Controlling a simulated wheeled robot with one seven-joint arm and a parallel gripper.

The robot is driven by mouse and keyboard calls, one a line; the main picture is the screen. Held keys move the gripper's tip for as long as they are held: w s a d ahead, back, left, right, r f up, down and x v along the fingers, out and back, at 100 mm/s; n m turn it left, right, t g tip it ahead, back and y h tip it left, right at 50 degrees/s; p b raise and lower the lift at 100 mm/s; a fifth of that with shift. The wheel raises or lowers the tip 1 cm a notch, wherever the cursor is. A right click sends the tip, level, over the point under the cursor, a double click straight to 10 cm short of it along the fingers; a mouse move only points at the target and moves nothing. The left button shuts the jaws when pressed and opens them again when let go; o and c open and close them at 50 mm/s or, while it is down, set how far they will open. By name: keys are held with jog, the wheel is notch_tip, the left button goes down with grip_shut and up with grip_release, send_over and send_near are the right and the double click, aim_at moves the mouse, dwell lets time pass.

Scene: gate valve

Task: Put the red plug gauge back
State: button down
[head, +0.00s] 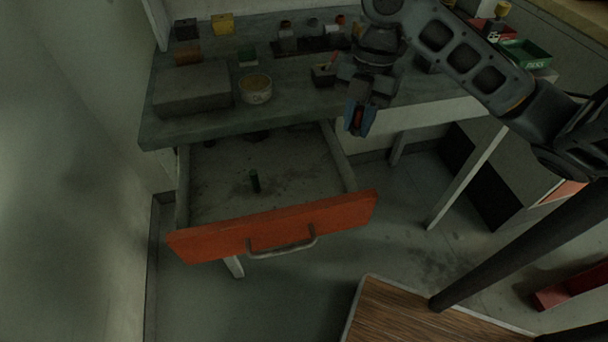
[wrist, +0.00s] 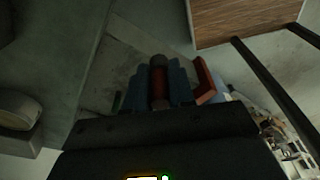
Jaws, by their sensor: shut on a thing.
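My gripper (head: 359,122) points down at the front edge of the bench, just right of the open drawer, in the head view. Its blue fingers are shut on the red plug gauge (head: 358,117), which shows as a small red strip between them. In the wrist view the gauge (wrist: 158,82) is a red cylinder with dark ends, between the blue fingers (wrist: 160,88). The drawer (head: 272,229) is pulled out, with a red front and a metal handle. The drawer's far end is shadowed.
The bench top (head: 300,88) carries a grey box (head: 193,88), a round tin (head: 256,89), several small blocks, a dark rack (head: 305,44) and a green bin (head: 525,53). A wooden-topped surface (head: 415,318) is at the bottom. Most of the drawer floor is bare.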

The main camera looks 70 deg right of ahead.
jog(key=p, duration=0.2)
send_over(303, 182)
notch_tip(303, 182, down, 6)
jog(key=shift+d+f, duration=0.15)
jog(key=shift+f, duration=1.95)
jog(key=shift+f+b, duration=0.25)
jog(key=shift+b, duration=0.1)
jog(key=c, duration=1)
grip_release()
jog(key=shift+r, duration=0.1)
jog(key=shift+o, duration=0.2)
